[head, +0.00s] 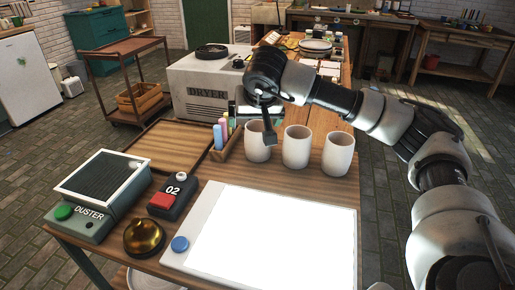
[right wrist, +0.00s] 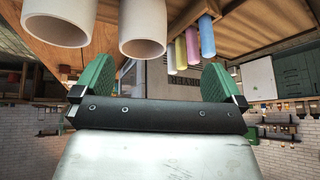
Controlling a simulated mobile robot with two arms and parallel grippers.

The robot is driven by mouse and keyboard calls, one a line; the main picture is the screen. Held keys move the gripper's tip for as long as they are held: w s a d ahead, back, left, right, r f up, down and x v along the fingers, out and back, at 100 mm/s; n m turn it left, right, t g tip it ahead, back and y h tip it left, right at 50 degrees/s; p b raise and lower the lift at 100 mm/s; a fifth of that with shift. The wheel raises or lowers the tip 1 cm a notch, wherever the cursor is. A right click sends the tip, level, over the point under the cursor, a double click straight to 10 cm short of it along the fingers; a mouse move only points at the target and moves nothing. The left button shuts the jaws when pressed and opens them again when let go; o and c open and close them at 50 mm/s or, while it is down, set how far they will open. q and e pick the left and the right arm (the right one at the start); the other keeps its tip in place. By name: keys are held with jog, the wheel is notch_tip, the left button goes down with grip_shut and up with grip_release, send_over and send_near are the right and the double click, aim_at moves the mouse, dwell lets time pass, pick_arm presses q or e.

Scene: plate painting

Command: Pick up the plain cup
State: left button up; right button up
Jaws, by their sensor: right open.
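Three plain off-white cups stand upright in a row at the back right of the table: a left cup (head: 254,150), a middle cup (head: 297,147) and a right cup (head: 338,155). I see no marking on them. My right gripper (head: 266,120) is at the left cup, covering part of its rim. In the right wrist view, its green-padded fingers (right wrist: 160,72) are spread with nothing between them. One cup (right wrist: 143,30) shows beyond the gap and another cup (right wrist: 60,20) beyond the left finger. Touching cannot be told. My left gripper is out of view.
A wooden holder with coloured chalk sticks (head: 217,137) stands left of the cups. A wooden tray (head: 165,148), a duster box (head: 95,200), a red-button box (head: 170,198), a brass bell (head: 144,238) and a bright white panel (head: 265,228) fill the table. A dryer (head: 205,85) stands behind.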

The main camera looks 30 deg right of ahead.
aim_at(258, 129)
jog(key=shift+h, duration=0.5)
jog(key=w+d+f, duration=0.2)
jog(key=d+f, duration=0.1)
jog(key=shift+w+d+f, duration=0.15)
jog(key=shift+d, duration=0.05)
jog(key=x, duration=0.4)
jog(key=shift+w+f+b, duration=0.25)
jog(key=shift+w+b, duration=0.1)
jog(key=shift+w+d+f, duration=0.15)
jog(key=shift+w+f, duration=0.05)
jog(key=shift+f, duration=0.2)
jog(key=c, duration=0.9)
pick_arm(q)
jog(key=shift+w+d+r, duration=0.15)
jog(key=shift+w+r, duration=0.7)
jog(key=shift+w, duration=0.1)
pick_arm(e)
jog(key=shift+c, duration=0.4)
